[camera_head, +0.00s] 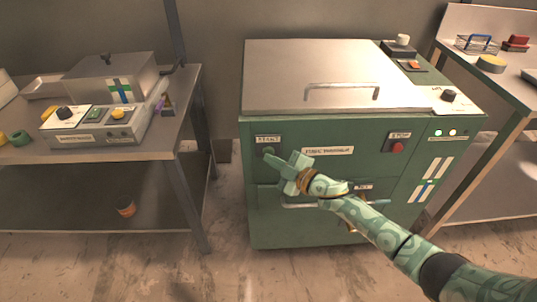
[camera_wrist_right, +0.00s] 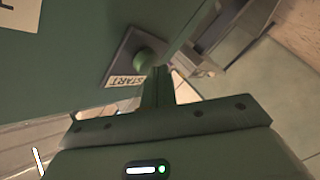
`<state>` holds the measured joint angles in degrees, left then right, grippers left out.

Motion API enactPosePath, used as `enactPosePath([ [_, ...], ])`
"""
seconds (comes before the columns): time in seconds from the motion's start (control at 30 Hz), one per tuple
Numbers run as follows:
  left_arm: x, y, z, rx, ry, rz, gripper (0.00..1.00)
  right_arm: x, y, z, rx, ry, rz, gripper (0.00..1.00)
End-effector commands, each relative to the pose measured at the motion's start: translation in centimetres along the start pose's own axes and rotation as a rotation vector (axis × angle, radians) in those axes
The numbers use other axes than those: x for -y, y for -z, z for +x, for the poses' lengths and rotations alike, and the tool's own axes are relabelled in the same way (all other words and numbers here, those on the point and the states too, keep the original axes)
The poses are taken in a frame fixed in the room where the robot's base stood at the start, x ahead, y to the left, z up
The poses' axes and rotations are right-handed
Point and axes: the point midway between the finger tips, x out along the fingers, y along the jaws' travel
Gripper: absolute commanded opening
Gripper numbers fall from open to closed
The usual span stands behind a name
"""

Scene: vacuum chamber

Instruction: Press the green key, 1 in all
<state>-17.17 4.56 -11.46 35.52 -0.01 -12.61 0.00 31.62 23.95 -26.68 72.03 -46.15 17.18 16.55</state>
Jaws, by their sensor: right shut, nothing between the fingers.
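The green key (camera_wrist_right: 145,60) is a round button on a dark square plate, with a START label beside it, in the right wrist view. In the head view the green key (camera_head: 268,152) sits at the upper left of the green cabinet's front, under its label. My right gripper (camera_head: 271,156) is shut and empty, its fingertips at the key's lower right edge. In the wrist view my right gripper (camera_wrist_right: 158,72) has its tips right by the button. I cannot tell whether they touch it. My left gripper is not in view.
The green vacuum chamber (camera_head: 420,170) has a metal lid (camera_head: 290,75) with a handle. A red button (camera_head: 397,147) is to the right on its front. A table (camera_head: 165,150) with a control box (camera_head: 100,127) stands left, another table (camera_head: 520,95) right.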

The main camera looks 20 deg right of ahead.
Motion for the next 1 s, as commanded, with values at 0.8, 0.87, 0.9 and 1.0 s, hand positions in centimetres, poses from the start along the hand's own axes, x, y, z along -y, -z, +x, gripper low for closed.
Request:
enactPosePath([
  [0.8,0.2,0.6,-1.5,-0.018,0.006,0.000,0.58,1.3,1.7,-2.0,-0.001,0.000,0.002,0.00],
  [0.87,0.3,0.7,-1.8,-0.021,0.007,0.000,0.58,1.6,2.0,-2.5,-0.002,-0.001,0.001,0.00],
  [0.9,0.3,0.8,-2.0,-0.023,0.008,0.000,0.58,1.8,2.2,-2.8,-0.001,-0.001,0.001,0.00],
  [1.0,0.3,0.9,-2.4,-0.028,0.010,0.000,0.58,2.3,2.7,-3.5,-0.001,-0.001,0.001,0.00],
])
